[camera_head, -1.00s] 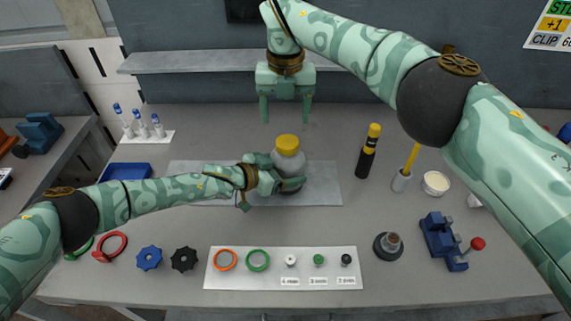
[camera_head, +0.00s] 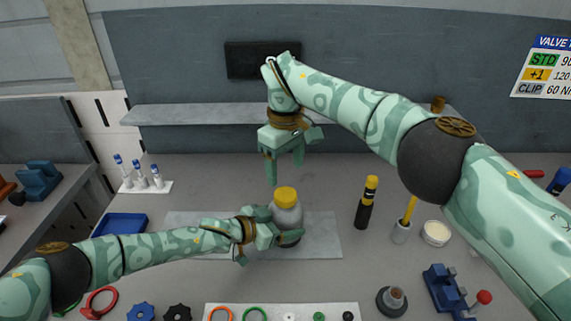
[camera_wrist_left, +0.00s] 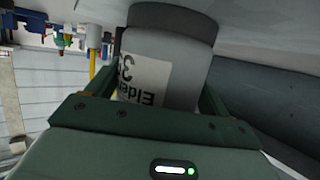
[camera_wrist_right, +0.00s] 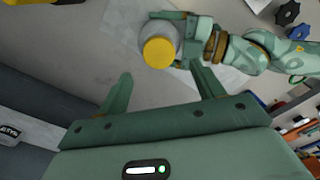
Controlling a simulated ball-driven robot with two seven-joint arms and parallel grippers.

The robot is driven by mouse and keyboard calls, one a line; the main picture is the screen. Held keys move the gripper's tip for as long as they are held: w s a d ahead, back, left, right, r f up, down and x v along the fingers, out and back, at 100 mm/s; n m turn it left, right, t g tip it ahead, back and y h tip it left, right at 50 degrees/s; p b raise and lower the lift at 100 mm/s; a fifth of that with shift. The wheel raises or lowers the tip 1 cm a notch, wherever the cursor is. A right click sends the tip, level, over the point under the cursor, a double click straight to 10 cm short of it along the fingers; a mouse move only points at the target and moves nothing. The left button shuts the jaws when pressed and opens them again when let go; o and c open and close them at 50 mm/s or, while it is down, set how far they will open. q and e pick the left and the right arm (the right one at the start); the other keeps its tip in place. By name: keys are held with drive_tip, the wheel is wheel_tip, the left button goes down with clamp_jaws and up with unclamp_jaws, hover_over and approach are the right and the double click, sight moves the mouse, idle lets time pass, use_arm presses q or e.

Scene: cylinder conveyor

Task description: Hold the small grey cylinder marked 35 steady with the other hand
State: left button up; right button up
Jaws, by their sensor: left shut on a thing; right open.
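The small grey cylinder (camera_head: 287,216) with a yellow top stands upright on a grey mat (camera_head: 327,238) on the table. My left gripper (camera_head: 284,238) is shut around its body from the left. In the left wrist view the cylinder (camera_wrist_left: 165,65) sits between the fingers, with a white label partly showing a 3; the rest of the number is cut off. My right gripper (camera_head: 285,168) is open and empty, pointing down above and behind the cylinder. In the right wrist view the yellow top (camera_wrist_right: 159,52) lies beyond the open fingers (camera_wrist_right: 164,92).
A black and yellow marker-like bottle (camera_head: 367,203), a holder with a yellow stick (camera_head: 402,232) and a white bowl (camera_head: 436,233) stand to the right. A blue tray (camera_head: 120,224) is at the left. A white board (camera_head: 275,309) with rings lies in front. A shelf (camera_head: 190,115) runs behind.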

sight(285, 195)
drive_tip(key=shift+f, duration=0.2)
drive_tip(key=shift+m, duration=0.3)
wheel_tip(285, 195, down, 8)
drive_tip(key=shift+r, duration=0.15)
drive_tip(key=c, duration=1)
drive_tip(key=shift+a, duration=0.1)
